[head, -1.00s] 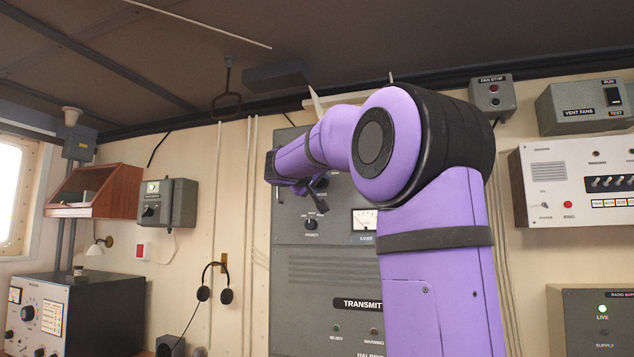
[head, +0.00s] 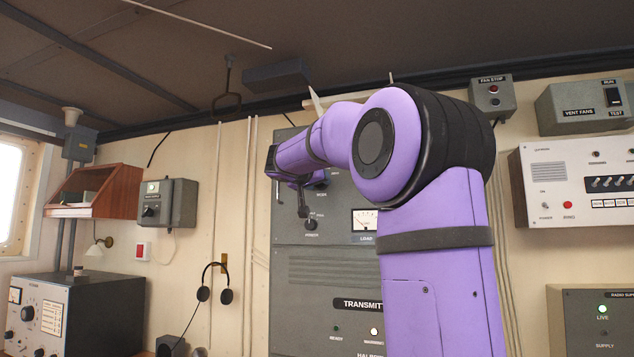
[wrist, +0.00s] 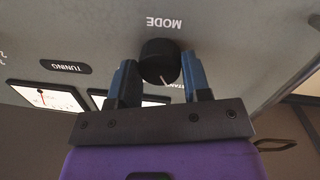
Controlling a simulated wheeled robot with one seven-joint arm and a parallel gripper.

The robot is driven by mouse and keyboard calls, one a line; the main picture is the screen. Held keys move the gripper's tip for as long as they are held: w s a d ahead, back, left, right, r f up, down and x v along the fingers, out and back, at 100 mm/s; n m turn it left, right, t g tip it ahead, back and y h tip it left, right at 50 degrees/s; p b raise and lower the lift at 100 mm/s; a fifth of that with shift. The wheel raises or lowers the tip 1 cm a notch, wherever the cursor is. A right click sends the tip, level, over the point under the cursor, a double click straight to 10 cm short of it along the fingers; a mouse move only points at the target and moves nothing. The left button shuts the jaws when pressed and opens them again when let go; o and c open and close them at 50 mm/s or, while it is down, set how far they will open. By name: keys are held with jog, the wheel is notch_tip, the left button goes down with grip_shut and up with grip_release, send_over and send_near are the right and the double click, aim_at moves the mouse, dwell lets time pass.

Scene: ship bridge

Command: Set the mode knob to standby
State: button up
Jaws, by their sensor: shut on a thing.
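The mode knob (wrist: 158,60) is a round black knob on the grey panel, with the MODE label beside it upside down in the wrist view. Its pale pointer mark points down and slightly right there, towards a label partly hidden by a finger, of which only a few letters show. My gripper (wrist: 160,80) has its blue fingers on both sides of the knob and is shut on it.
The tall grey transmitter cabinet (head: 320,270) carries a lower knob (head: 310,224), a load meter (head: 365,220) and a lit warning lamp (head: 374,331). A second meter (wrist: 45,97) is near my gripper in the wrist view. A headset (head: 214,283) hangs on the wall to the left.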

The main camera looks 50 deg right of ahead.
jog(key=shift+m, duration=0.6)
jog(key=o, duration=0.9)
jog(key=v, duration=1)
jog(key=shift+s+a+r, duration=0.1)
jog(key=shift+s+a, duration=0.05)
jog(key=shift+a, duration=0.2)
